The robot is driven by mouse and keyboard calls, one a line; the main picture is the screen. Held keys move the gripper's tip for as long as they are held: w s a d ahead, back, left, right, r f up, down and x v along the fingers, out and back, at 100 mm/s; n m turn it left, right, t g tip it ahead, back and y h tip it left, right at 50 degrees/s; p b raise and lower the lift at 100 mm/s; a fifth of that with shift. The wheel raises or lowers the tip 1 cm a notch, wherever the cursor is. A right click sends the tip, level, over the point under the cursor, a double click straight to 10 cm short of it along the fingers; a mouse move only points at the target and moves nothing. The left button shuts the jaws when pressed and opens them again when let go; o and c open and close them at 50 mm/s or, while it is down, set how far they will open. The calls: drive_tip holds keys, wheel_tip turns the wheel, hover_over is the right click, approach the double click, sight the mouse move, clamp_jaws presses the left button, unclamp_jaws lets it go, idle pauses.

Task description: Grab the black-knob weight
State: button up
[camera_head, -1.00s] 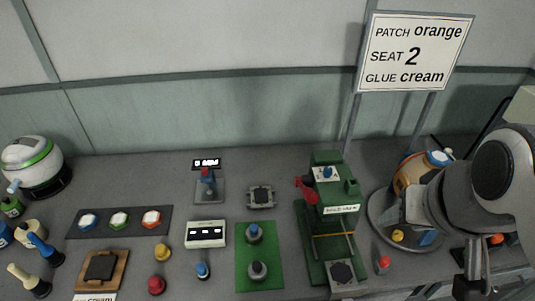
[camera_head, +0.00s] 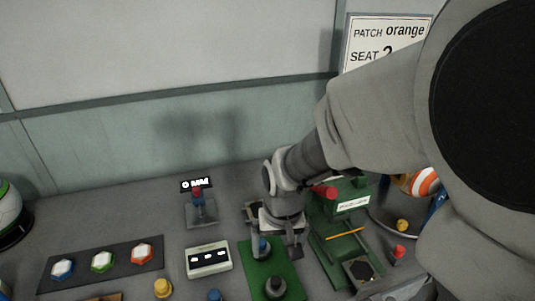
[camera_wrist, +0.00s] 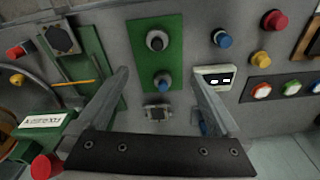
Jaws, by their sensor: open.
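The black-knob weight (camera_head: 275,287) stands upright on the green mat (camera_head: 296,283), at its near end in the head view. In the wrist view the weight (camera_wrist: 157,41) stands on the mat's upper part, beyond my fingertips. A blue-knob weight (camera_head: 261,247) stands on the same mat, and it shows in the wrist view (camera_wrist: 162,81) between the fingers' lines. My gripper (camera_head: 282,240) hangs above the far part of the mat. In the wrist view my gripper (camera_wrist: 158,76) is open and empty, its fingers wide apart.
The green press (camera_head: 342,243) with a red knob stands right of the mat. Other knobbed weights, yellow (camera_head: 162,288) and red (camera_wrist: 274,20), stand nearby.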

sight(276, 280)
drive_tip(key=f+b, duration=0.1)
drive_tip(key=f, duration=0.3)
drive_tip(key=w+f+b, duration=0.1)
drive_tip(key=f, duration=0.4)
drive_tip(key=f+b, duration=0.2)
drive_tip(key=f, duration=0.2)
drive_tip(key=shift+w+a+f, duration=0.2)
drive_tip(key=shift+w+f, duration=0.05)
drive_tip(key=shift+w, duration=0.05)
drive_tip(key=shift+w+d+f+b, duration=0.15)
drive_tip(key=shift+f+b, duration=0.45)
drive_tip(key=shift+f, duration=0.75)
drive_tip(key=shift+w+d+f+b, duration=0.15)
drive_tip(key=shift+f+b, duration=0.4)
drive_tip(key=shift+f, duration=0.75)
drive_tip(key=shift+c, duration=0.2)
drive_tip(key=shift+r, duration=0.1)
clamp_jaws()
